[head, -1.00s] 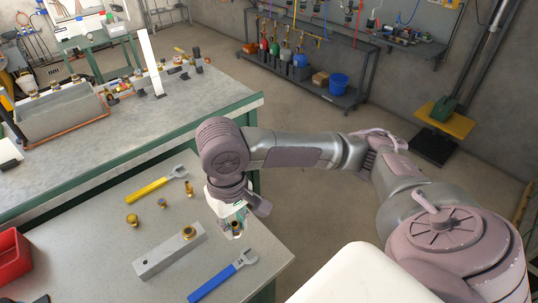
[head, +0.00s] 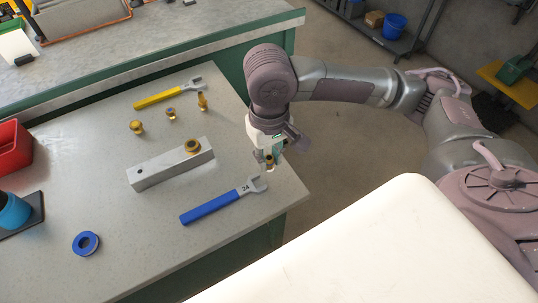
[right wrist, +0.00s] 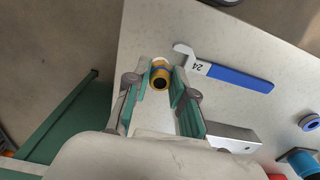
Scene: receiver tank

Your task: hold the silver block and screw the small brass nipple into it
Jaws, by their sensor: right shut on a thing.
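The silver block (head: 160,172) lies on the near bench, with a dark hole near its left end and a brass fitting (head: 192,146) standing at its right end. In the right wrist view the block (right wrist: 235,133) is partly hidden by my gripper. My right gripper (head: 268,160) is right of the block, apart from it, near the bench's right edge. It is shut on a small brass piece that looks like the nipple (right wrist: 160,77), round with a dark opening, between the green-padded fingers. My left gripper is not in view; nothing holds the block.
A blue wrench (head: 212,205) lies in front of the block, its head close to my right gripper. A yellow wrench (head: 165,95) and several brass fittings (head: 136,127) lie behind it. A red bin (head: 12,146), a blue cup (head: 12,210) and a blue ring (head: 86,243) are at left.

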